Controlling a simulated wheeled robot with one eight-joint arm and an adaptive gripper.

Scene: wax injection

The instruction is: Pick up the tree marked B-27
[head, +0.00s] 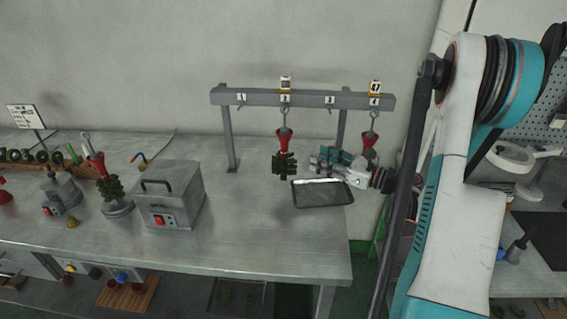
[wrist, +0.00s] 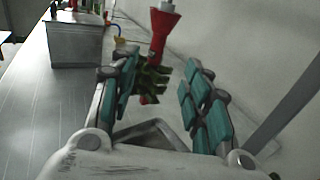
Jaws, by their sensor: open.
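Two trees hang from a grey rack in the head view, each with a red funnel-shaped top. The tree on hook 2 (head: 284,160) shows its dark green branches. The tree on hook 4 (head: 369,140) shows mainly its red top; its lower part is hidden around my gripper. Small tags stand above hook 2 (head: 286,84) and hook 4 (head: 375,88), but I cannot read B-27 on either. My gripper (head: 318,160) is open and points left, right of the hook 2 tree. In the wrist view, a red-topped green tree (wrist: 163,30) shows beyond and between the teal-padded fingers (wrist: 158,82).
The rack (head: 262,98) has its post close by. A dark-rimmed tray (head: 323,204) lies on the table below my gripper. A grey box with a handle (head: 168,197) and another tree in a pot (head: 112,190) stand left. The table between box and tray is clear.

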